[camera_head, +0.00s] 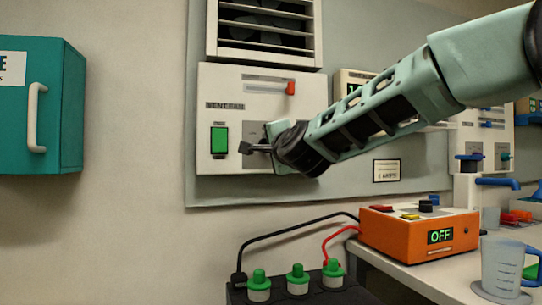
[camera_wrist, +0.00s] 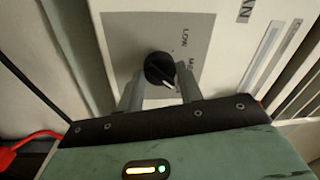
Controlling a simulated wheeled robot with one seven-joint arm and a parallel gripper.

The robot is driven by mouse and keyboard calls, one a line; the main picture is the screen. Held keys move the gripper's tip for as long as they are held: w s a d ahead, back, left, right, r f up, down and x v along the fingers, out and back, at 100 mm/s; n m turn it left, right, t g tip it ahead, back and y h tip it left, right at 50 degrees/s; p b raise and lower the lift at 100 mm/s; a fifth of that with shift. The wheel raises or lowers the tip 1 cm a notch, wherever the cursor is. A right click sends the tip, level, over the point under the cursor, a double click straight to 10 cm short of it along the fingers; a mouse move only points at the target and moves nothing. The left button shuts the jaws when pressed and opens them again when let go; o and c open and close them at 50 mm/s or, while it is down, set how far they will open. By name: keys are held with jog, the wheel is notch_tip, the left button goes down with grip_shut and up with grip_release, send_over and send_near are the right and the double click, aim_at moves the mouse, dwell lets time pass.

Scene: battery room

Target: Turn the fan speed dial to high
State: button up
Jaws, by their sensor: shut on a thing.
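The fan speed dial (camera_wrist: 159,69) is a round black knob with a white pointer mark on a grey plate in the wrist view. The mark points down and right, below the printed "LOW" and a partly covered "ME..." label. Any further label is hidden by the right finger. My gripper (camera_wrist: 161,76) has one finger on each side of the dial and is shut on it. In the head view my gripper (camera_head: 257,148) is at the white vent fan panel (camera_head: 245,78), and the arm hides the dial there.
The panel also has a green switch (camera_head: 219,140) and a red lever (camera_head: 291,88); a vent grille (camera_head: 264,30) is above. A teal cabinet (camera_head: 60,105) hangs left. Below are an orange charger (camera_head: 400,241) reading OFF, cables, a battery (camera_head: 300,294) and a jug (camera_head: 503,267).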

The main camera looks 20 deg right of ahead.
jog(key=shift+a+f+m+b, duration=0.15)
jog(key=shift+m+b, duration=0.3)
jog(key=shift+m, duration=0.35)
jog(key=o, duration=1)
jog(key=s+f+p, duration=0.1)
jog(key=s+p, duration=0.1)
jog(key=s, duration=1.5)
jog(key=shift+s+p, duration=0.15)
jog(key=shift+p, duration=0.15)
jog(key=shift+a+f, duration=0.1)
